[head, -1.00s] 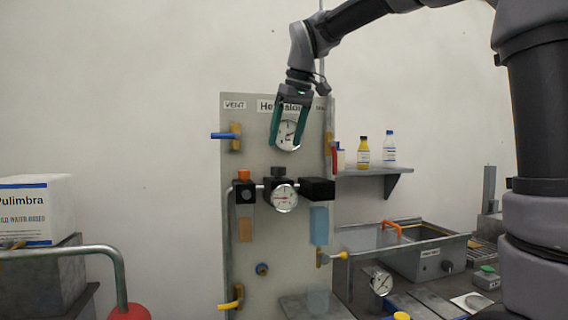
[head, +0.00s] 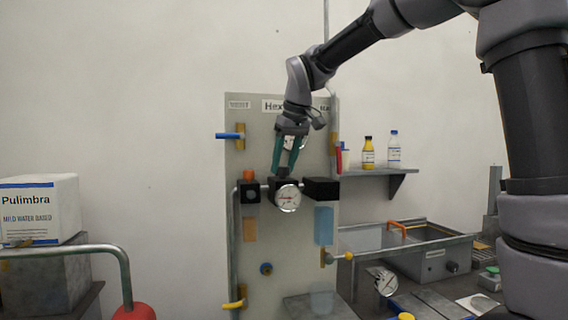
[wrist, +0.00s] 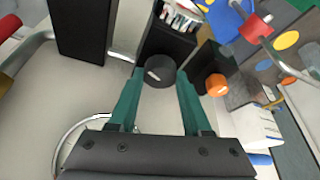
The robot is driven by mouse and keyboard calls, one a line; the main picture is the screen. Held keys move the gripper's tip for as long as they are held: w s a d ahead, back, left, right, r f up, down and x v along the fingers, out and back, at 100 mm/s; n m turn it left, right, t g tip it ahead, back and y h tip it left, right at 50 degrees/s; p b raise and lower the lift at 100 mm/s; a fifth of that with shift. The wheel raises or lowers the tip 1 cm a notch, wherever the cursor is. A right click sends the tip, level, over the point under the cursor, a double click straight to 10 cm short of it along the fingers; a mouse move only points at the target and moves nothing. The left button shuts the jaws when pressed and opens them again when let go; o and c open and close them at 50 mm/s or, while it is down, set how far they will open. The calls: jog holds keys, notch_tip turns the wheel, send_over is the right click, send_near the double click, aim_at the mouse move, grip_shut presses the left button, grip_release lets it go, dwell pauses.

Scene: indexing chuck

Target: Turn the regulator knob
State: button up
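The regulator knob is a dark round cap (wrist: 160,71) with a pale mark on its top. It sits on a black block above a round white gauge (head: 288,197) on the grey panel. My gripper (head: 285,170) points down just above the knob, its green fingers spread. In the wrist view the fingers (wrist: 160,78) stand apart, with the knob between and just beyond their tips; contact is not visible. In the head view the knob is small and partly hidden by the fingertips.
An orange knob (wrist: 216,84) is close to the right finger in the wrist view. A black block (head: 321,189) sits right of the gauge. A blue-handled valve (head: 230,136) is at the panel's upper left. Bottles stand on a shelf (head: 372,172) to the right.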

jog(key=shift+w+d+n+g+y, duration=0.1)
jog(key=shift+n+g+y, duration=0.45)
jog(key=shift+n, duration=1.45)
grip_shut()
jog(key=o, duration=1.2)
grip_release()
jog(key=shift+r, duration=0.1)
jog(key=v, duration=1)
jog(key=shift+d+r, duration=0.15)
jog(key=shift+r, duration=0.15)
